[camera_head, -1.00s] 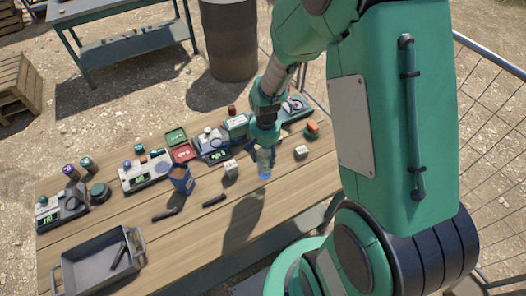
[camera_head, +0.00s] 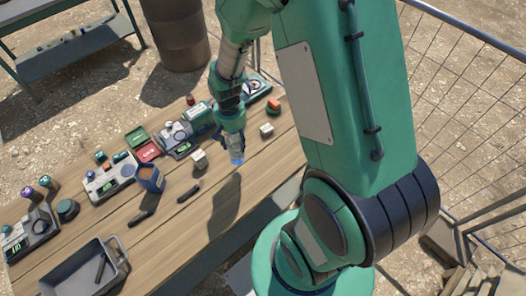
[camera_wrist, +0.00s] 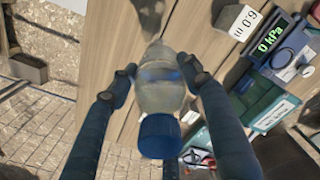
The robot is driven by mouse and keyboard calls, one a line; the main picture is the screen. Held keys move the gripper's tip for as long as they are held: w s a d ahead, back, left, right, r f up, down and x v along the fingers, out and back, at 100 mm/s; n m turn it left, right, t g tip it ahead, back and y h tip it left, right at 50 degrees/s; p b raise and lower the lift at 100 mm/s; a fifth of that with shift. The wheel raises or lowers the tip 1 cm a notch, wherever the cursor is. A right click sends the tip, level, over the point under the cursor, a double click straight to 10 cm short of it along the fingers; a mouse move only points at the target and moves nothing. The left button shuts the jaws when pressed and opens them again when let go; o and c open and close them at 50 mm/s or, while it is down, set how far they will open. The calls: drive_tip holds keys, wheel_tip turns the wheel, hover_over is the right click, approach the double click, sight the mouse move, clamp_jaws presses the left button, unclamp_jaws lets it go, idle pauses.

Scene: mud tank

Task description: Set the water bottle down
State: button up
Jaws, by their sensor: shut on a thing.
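The water bottle (camera_wrist: 161,88) is clear with a blue cap and shows large in the wrist view between my two fingers. My gripper (camera_wrist: 162,75) is shut on it, one finger on each side. In the head view my gripper (camera_head: 234,146) points down over the wooden table (camera_head: 185,222), with the bottle (camera_head: 237,157) below it. The bottle is above the table near its front edge; I cannot tell whether its base touches the wood. Its upper part is hidden by the fingers in the head view.
A white block (camera_head: 199,159) and another (camera_head: 266,130) flank the bottle. Gauges line the back.

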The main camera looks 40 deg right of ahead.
drive_tip(key=s+d, duration=0.3)
drive_tip(key=s, duration=0.7)
drive_tip(key=s+d+b, duration=0.1)
drive_tip(key=s+d, duration=0.2)
drive_tip(key=s, duration=0.8)
drive_tip(key=shift+m+b, duration=0.3)
drive_tip(key=shift+m, duration=0.1)
drive_tip(key=shift+w+r, duration=0.1)
drive_tip(key=w+d, duration=0.4)
drive_tip(key=w, duration=0.2)
drive_tip(key=w+d+f+b, duration=0.1)
drive_tip(key=w+d, duration=0.3)
drive_tip(key=w, duration=0.3)
drive_tip(key=shift+w+d+f, duration=0.15)
drive_tip(key=shift+w+f, duration=0.1)
drive_tip(key=shift+w, duration=0.05)
drive_tip(key=shift+f, duration=1.75)
drive_tip(key=shift+f+b, duration=0.1)
drive_tip(key=shift+b, duration=0.2)
drive_tip(key=o, duration=1.7)
drive_tip(key=shift+c, duration=0.2)
